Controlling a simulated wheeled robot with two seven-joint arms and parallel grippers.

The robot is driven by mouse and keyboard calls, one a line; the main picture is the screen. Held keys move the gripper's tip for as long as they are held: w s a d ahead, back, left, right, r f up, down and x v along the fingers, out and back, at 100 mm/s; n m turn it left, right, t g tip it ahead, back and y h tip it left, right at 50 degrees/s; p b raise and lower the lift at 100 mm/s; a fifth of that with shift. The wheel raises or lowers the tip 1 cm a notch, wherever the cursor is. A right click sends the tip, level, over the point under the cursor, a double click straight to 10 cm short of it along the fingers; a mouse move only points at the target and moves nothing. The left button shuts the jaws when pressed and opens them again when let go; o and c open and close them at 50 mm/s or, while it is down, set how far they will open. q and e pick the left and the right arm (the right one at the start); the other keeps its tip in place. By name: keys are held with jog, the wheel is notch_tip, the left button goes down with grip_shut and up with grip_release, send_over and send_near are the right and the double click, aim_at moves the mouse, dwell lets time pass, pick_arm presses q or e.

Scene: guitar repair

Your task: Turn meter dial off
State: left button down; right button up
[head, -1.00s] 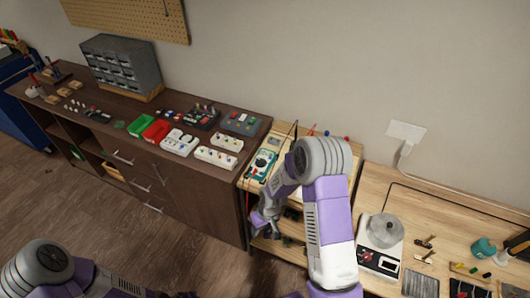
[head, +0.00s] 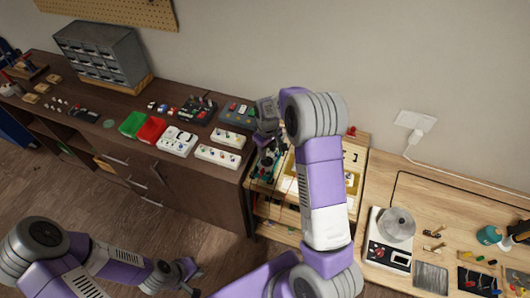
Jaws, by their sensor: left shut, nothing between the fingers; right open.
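The meter (head: 265,168) is a teal handheld unit lying on the small light-wood bench beside the dark cabinet. It is partly covered by my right gripper and arm, and its dial cannot be made out. My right gripper (head: 264,143) is open and points down over the far end of the meter. I cannot tell whether it touches the meter. My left gripper (head: 193,272) is shut and empty, low in front of the dark cabinet and well away from the meter.
A soldering-station-like white device (head: 390,240) stands on the right bench. Open floor lies in front.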

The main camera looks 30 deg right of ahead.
aim_at(267, 160)
jog(key=shift+f, duration=2.25)
jog(key=shift+w, duration=0.1)
jog(key=shift+c, duration=0.4)
